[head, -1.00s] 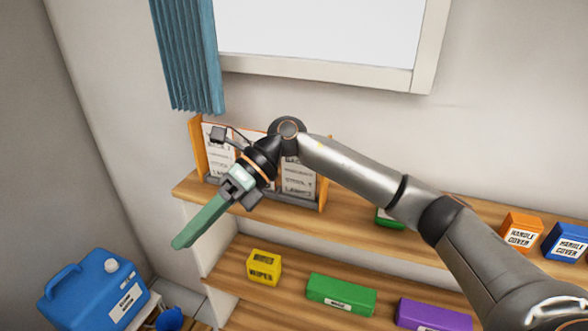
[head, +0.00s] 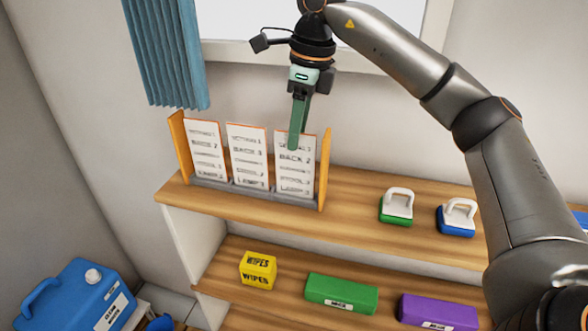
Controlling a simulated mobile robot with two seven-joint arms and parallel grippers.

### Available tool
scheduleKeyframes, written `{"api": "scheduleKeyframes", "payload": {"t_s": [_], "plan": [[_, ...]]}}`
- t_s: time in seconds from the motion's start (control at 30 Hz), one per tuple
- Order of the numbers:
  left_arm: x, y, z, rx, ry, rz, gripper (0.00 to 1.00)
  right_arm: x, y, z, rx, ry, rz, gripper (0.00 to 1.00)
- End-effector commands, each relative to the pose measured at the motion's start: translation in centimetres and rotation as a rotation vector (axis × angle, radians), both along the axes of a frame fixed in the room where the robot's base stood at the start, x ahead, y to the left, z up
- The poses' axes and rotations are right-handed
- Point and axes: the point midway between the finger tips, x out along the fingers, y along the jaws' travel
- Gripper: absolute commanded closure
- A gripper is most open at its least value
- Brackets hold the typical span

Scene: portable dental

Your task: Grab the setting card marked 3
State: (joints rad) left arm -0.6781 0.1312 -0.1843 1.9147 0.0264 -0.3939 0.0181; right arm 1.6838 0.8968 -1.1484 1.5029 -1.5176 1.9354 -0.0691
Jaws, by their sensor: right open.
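Three white setting cards with orange top edges stand side by side in a rack with orange end panels (head: 325,170) and a grey front rail. They are a left card (head: 205,150), a middle card (head: 247,155) and a right card (head: 294,180). Their print has several lines with small numbers; I cannot tell for certain which card is marked 3. My right gripper (head: 297,142) is open and points down, its green fingers seen edge-on. Its tips overlap the top of the right card in the head view; contact is unclear. My left gripper is not in view.
The rack stands on the upper wooden shelf (head: 355,220), below a window and beside a blue curtain (head: 165,55). White-handled green (head: 396,207) and blue (head: 457,217) items stand to its right. The lower shelf holds yellow (head: 258,270), green (head: 341,293) and purple (head: 437,312) boxes.

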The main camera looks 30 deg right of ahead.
Motion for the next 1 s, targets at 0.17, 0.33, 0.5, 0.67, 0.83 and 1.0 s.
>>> {"api": "scheduleKeyframes", "payload": {"t_s": [0.17,0.33,0.5,0.67,0.83,1.0], "plan": [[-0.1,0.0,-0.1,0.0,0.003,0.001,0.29,0.2,0.2,-2.2,0.0,0.001,-0.001,0.57],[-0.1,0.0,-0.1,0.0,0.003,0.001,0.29,0.2,0.3,-3.5,0.0,0.002,-0.001,0.57],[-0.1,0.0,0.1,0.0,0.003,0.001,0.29,0.1,0.5,-6.2,0.0,0.003,0.0,0.57],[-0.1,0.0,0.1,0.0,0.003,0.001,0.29,0.3,0.7,-7.6,0.002,0.001,0.0,0.57],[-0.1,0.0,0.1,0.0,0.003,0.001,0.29,0.4,0.7,-7.7,0.001,0.0,0.0,0.57],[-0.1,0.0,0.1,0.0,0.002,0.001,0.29,0.4,0.7,-7.7,0.001,0.0,0.0,0.69]]}}
